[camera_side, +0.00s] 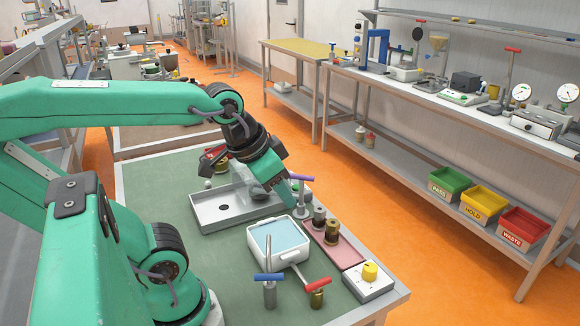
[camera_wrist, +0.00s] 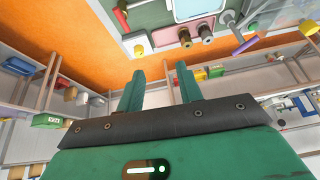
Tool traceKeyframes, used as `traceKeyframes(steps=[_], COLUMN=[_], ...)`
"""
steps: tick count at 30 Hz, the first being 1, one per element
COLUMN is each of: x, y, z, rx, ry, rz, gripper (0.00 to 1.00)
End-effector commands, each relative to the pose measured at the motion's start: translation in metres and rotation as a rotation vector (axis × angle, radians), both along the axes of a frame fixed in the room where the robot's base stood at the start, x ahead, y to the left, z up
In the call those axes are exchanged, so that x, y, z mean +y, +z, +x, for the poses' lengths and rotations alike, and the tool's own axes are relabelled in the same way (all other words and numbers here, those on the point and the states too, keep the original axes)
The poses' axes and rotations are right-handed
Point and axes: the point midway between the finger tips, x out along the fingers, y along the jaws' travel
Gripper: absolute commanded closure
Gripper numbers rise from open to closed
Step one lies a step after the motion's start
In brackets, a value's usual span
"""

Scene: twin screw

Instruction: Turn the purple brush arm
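The purple brush arm (camera_side: 301,177) is a short bar on top of a grey post (camera_side: 301,200) at the right end of the grey metal tray. In the wrist view the purple brush arm (camera_wrist: 245,46) shows at the upper right, outside the space between my fingers. My gripper (camera_side: 283,198) points down over the tray's right end, close to the left of the bar in the side view. In the wrist view my gripper (camera_wrist: 158,75) has its two green fingers apart with nothing between them. I cannot tell whether a finger touches the post.
A white basin with blue liquid (camera_side: 279,238), jars on a pink mat (camera_side: 326,232), a white box with a yellow knob (camera_side: 369,274), and blue (camera_side: 269,278) and red (camera_side: 317,284) T-handles stand nearby. The grey tray (camera_side: 210,215) lies left of the post.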

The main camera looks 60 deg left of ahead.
Motion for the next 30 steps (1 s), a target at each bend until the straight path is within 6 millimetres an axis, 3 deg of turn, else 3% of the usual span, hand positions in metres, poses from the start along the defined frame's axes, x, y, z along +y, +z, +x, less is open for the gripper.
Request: traceKeyframes(steps=[14,23,30], x=[0.057,0.113,0.165], y=[0.009,-0.003,-0.024], z=[0.069,0.113,0.140], rx=[0.129,0.223,0.291], ry=[-0.220,-0.397,-0.542], rz=[0.165,0.244,0.281], gripper=[0.64,0.64,0.64])
